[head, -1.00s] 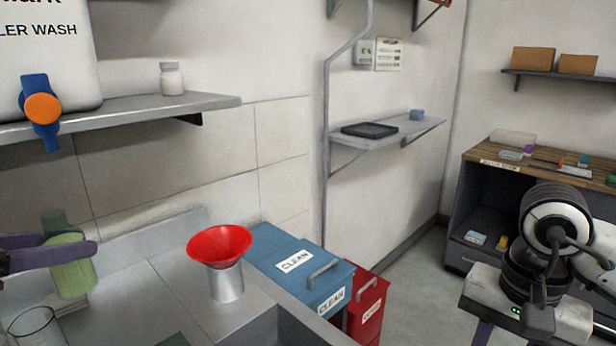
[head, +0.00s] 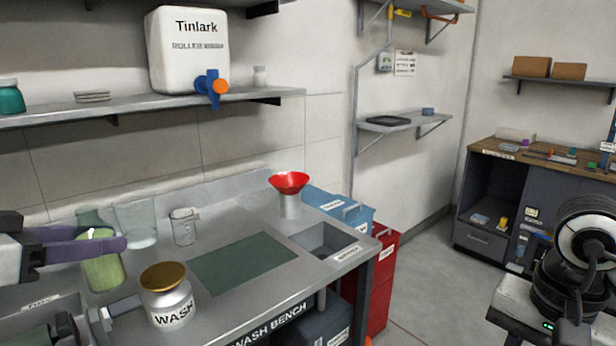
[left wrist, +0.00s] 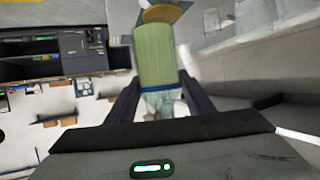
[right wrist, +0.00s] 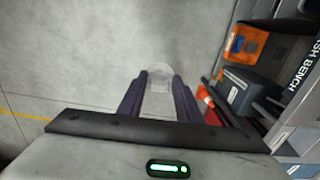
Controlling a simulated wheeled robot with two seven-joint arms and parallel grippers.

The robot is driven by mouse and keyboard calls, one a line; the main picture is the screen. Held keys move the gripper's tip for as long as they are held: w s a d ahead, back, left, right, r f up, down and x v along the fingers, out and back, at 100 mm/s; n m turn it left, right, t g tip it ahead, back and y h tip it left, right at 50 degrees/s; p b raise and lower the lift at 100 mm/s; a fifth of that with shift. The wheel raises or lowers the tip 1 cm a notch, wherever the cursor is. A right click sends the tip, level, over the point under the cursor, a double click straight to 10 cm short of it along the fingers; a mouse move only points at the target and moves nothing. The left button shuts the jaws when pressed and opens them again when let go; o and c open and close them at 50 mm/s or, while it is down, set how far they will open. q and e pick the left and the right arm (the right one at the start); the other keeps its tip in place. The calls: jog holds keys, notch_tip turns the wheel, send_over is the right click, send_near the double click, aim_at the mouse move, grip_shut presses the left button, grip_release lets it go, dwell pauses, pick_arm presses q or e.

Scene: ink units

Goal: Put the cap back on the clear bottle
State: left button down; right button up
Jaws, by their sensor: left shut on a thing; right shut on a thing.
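A clear bottle with green contents (head: 104,272) stands upright in my left gripper (head: 108,242), at the left of the head view above the bench. Purple fingers are shut on it. In the left wrist view the bottle (left wrist: 154,55) lies between the fingertips (left wrist: 158,88), its clear end towards the palm; I see no cap on it. My right gripper (right wrist: 161,78) is shut on a small translucent thing (right wrist: 160,72), perhaps the cap; its shape is hard to make out. The right gripper's fingers do not show in the head view.
A WASH jar with a gold lid (head: 170,305) stands right of the bottle. Behind are a clear beaker (head: 136,222) and a smaller glass (head: 185,227). A green mat (head: 244,264) lies bare on the bench. A red funnel (head: 289,182) stands near the sink (head: 326,241).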

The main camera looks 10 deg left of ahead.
aim_at(116, 273)
jog(key=shift+s+r, duration=0.15)
jog(key=shift+s, duration=0.5)
pick_arm(q)
jog(key=d+f, duration=0.1)
jog(key=s+d+f+m+h, duration=0.1)
jog(key=d, duration=0.1)
jog(key=d+f+h, duration=0.1)
jog(key=d, duration=0.1)
jog(key=shift+s+f+m+g, duration=0.3)
jog(key=shift+s+f+m, duration=0.1)
pick_arm(e)
jog(key=shift+w+f, duration=0.3)
jog(key=shift+w, duration=0.3)
jog(key=shift+s+r, duration=0.15)
jog(key=shift+s, duration=0.1)
pick_arm(q)
jog(key=s+d+f+m+g+h, duration=0.2)
jog(key=d+f+m, duration=0.1)
jog(key=d+f, duration=0.2)
jog(key=s+d+f+m+g+h, duration=0.2)
jog(key=d+f, duration=0.4)
jog(key=d, duration=0.4)
jog(key=shift+s+d+m+h, duration=0.25)
jog(key=shift+s+m+h, duration=0.25)
jog(key=shift+s+h, duration=0.15)
